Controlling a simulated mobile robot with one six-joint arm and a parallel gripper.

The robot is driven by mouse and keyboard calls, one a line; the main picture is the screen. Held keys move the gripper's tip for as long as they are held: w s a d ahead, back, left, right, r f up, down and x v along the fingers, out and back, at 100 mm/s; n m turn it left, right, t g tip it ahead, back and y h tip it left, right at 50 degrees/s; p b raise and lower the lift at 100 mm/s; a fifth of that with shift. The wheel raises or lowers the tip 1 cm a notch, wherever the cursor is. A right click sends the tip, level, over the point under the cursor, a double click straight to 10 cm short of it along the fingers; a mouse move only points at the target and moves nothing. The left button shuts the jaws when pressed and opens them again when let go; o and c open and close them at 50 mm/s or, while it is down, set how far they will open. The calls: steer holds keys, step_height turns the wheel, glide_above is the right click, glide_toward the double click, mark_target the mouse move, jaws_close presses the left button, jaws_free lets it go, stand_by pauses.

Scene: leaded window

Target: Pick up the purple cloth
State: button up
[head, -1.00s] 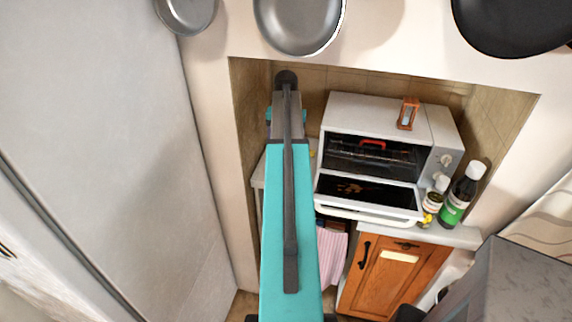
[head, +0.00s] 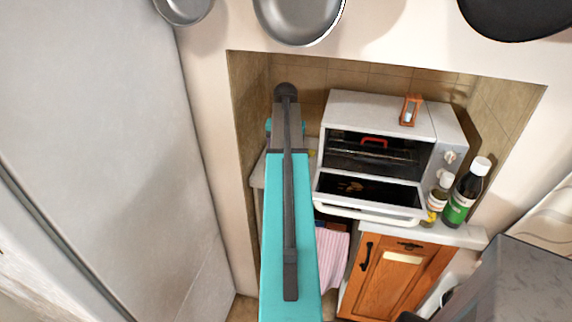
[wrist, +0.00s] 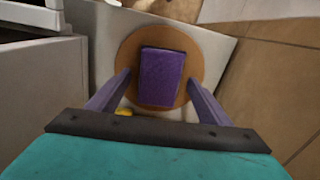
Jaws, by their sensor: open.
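The purple cloth (wrist: 162,77) is a folded rectangle. In the wrist view it lies on a round wooden board (wrist: 197,64) on a pale counter. My gripper (wrist: 158,88) is open, with one finger on the left and one on the right of the cloth's near part. I cannot tell how far above the cloth the fingertips are. In the head view my teal arm reaches into the niche left of the oven, and it hides the cloth and the gripper.
A white toaster oven (head: 372,208) with its door down stands right of my arm. Bottles (head: 465,195) stand at its right. A small yellow thing (wrist: 124,112) lies near the left finger. A tiled wall (wrist: 285,70) is close on the right in the wrist view.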

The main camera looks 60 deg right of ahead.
steer(key=shift+c, duration=0.2)
steer(key=c, duration=1.1)
steer(key=shift+r, duration=0.2)
steer(key=shift+r+p, duration=1.3)
steer(key=shift+r, duration=0.25)
steer(key=shift+a+r, duration=0.1)
steer(key=shift+r, duration=0.1)
steer(key=s+a+r+p, duration=0.1)
steer(key=s+a+p, duration=0.2)
steer(key=s+a, duration=0.6)
steer(key=a, duration=0.3)
steer(key=shift+s+a+p, duration=0.25)
steer(key=shift+s+p, duration=0.05)
steer(key=shift+p, duration=0.1)
